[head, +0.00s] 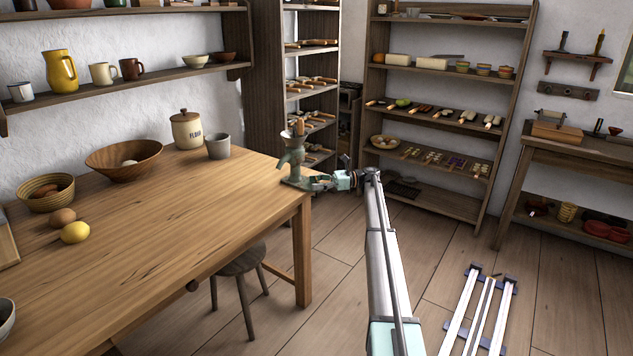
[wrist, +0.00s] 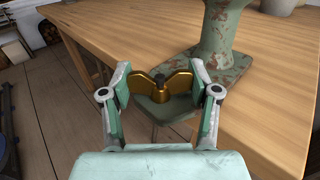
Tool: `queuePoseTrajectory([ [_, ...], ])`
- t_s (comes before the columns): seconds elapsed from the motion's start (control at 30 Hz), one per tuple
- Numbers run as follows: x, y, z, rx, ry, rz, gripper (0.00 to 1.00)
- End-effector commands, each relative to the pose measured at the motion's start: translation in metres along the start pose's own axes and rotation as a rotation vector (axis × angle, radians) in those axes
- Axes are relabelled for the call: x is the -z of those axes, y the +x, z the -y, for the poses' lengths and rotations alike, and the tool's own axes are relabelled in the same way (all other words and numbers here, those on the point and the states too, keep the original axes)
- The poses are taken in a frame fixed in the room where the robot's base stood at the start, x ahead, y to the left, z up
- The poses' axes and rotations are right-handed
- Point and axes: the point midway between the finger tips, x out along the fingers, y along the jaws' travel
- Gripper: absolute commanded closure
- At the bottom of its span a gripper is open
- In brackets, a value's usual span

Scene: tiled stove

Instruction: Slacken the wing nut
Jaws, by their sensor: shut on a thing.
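The wing nut (wrist: 160,95) is brass-coloured, with two wings spread left and right, in the middle of the wrist view. It sits on a dark screw end below the foot of a worn green hand grinder (head: 293,158). The grinder is clamped at the table's corner; its lower column (wrist: 222,38) shows in the wrist view. My gripper (wrist: 161,80) has one finger against each wing and is shut on the nut. In the head view my gripper (head: 322,183) reaches the grinder's clamp from the right, and the nut is too small to make out.
The wooden table (head: 150,240) fills the left, with a bowl (head: 105,158), a flour jar (head: 186,132) and a grey cup (head: 218,148) on it. A stool (head: 241,262) stands partly under it. Shelves (head: 440,145) line the back.

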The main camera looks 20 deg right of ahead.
Motion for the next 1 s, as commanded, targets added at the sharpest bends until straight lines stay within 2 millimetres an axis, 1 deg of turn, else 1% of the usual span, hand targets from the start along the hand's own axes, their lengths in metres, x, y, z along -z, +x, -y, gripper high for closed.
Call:
queuePoseTrajectory([
  [0.03,0.003,-0.001,-0.002,-0.003,0.002,-0.003,0.74],
  [0.23,0.003,-0.001,-0.002,-0.003,0.002,-0.003,0.74],
  [0.27,0.003,-0.001,-0.002,-0.003,0.002,-0.003,0.36],
  [0.3,0.003,-0.001,-0.002,-0.003,0.002,-0.003,0.21],
  [0.33,0.003,-0.001,-0.002,-0.002,0.002,-0.003,0.12],
  [0.63,0.001,0.000,-0.001,-0.001,0.001,-0.001,0.12],
  [0.77,0.001,-0.004,0.000,0.000,0.001,-0.001,0.12],
  [0.87,0.001,-0.011,0.000,0.000,0.001,-0.001,0.12],
  [1.0,0.001,-0.029,0.000,0.000,0.001,-0.001,0.12],
])
